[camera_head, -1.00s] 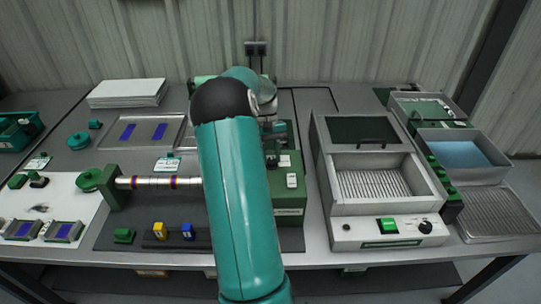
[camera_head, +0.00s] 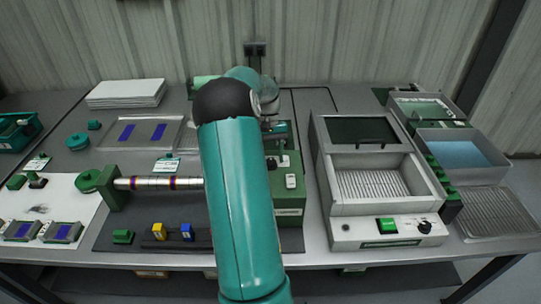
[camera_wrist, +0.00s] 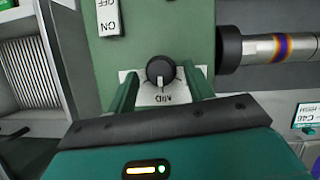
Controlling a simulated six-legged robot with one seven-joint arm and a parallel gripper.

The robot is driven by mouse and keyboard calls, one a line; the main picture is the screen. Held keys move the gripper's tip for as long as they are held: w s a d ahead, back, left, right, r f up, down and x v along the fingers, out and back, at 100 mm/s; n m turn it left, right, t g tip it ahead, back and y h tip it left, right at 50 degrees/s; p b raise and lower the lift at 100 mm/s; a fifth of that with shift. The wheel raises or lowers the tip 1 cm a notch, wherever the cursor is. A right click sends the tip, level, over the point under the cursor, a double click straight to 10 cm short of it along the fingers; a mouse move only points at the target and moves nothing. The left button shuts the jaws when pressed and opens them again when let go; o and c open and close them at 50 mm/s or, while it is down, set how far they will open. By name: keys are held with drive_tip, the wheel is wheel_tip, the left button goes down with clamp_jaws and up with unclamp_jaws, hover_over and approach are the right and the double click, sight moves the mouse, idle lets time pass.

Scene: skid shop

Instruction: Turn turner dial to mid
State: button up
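The turner dial (camera_wrist: 160,72) is a round black knob with a white pointer mark. It sits on a white plate on the turner's green housing (camera_wrist: 150,30), which also shows in the head view (camera_head: 289,207). In the wrist view the pointer mark faces the picture's lower side, towards upside-down lettering that appears to read MID. My gripper (camera_wrist: 163,82) is open, with one green finger on each side of the dial. A gap shows between the knob and each finger. In the head view my arm hides much of the turner.
A white ON/OFF switch (camera_wrist: 108,17) is on the same housing, close by. A metal bar with coloured bands (camera_head: 158,183) runs left from the turner. A heater-like unit (camera_head: 388,231) stands to the right. Small blocks and trays lie on the bench.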

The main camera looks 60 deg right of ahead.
drive_tip(key=v, duration=1.3)
drive_tip(key=shift+w+d+r, duration=0.15)
drive_tip(key=shift+r, duration=0.15)
